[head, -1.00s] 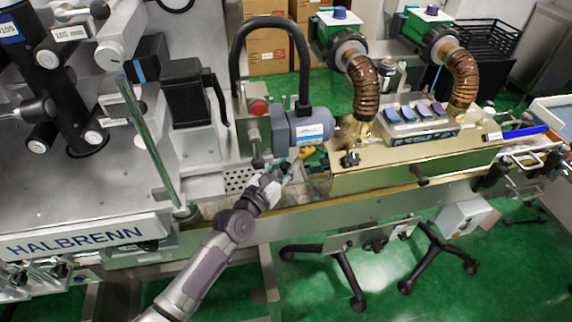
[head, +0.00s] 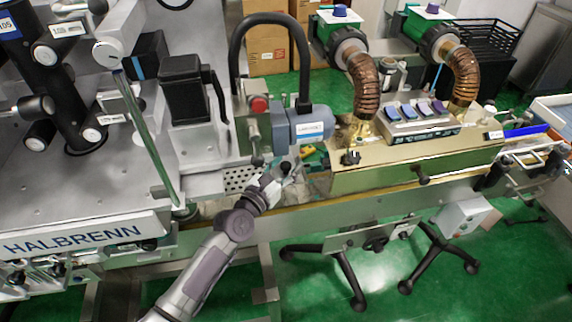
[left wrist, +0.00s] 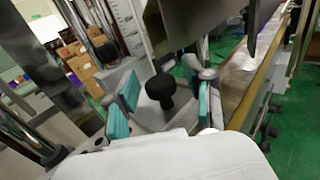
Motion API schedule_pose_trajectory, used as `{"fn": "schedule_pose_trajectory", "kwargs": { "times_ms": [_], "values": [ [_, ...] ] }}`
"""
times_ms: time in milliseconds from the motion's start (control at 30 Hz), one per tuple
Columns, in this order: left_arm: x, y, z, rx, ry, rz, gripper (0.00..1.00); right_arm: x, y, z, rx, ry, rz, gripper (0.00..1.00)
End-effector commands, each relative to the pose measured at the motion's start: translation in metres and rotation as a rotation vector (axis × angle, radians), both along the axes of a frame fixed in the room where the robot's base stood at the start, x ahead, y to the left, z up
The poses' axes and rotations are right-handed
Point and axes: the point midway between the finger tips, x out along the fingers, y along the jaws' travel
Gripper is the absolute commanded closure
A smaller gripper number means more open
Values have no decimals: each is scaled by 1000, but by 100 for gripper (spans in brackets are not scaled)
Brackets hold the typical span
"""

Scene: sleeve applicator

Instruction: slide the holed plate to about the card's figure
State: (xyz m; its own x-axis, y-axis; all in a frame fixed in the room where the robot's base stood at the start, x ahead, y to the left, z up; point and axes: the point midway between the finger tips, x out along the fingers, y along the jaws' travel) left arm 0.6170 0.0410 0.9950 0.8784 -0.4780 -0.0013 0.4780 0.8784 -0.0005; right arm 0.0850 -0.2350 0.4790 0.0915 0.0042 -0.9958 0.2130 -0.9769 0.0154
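The holed plate (head: 238,180), light grey with rows of small dark holes, lies beside the conveyor, left of my left gripper (head: 277,178). In the left wrist view my left gripper (left wrist: 163,85) is open, its teal pads apart on either side of a black round knob (left wrist: 160,90). I see gaps between the pads and the knob. A grey surface shows below the knob; I cannot tell if it is the holed plate. A white strip with scale marks (left wrist: 129,22) stands behind. I cannot make out a card with a figure. My right gripper is not in view.
A blue-grey motor box (head: 308,128) and a black curved hose (head: 236,62) stand close behind my left gripper. A brass-coloured tunnel (head: 400,164) is to the right. In the left wrist view a metal sheet (left wrist: 200,22) hangs close above the gripper.

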Motion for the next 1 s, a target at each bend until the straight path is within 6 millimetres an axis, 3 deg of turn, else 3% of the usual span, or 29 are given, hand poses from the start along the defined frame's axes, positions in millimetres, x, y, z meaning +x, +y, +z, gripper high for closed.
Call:
{"fn": "schedule_pose_trajectory", "kwargs": {
  "times_ms": [267,700,1000],
  "values": [
    [-13,7,-1,0,1,1,47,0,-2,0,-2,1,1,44],
    [-89,49,-1,2,1,0,47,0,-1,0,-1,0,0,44],
    [-106,58,0,0,0,0,47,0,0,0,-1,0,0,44]
  ]
}}
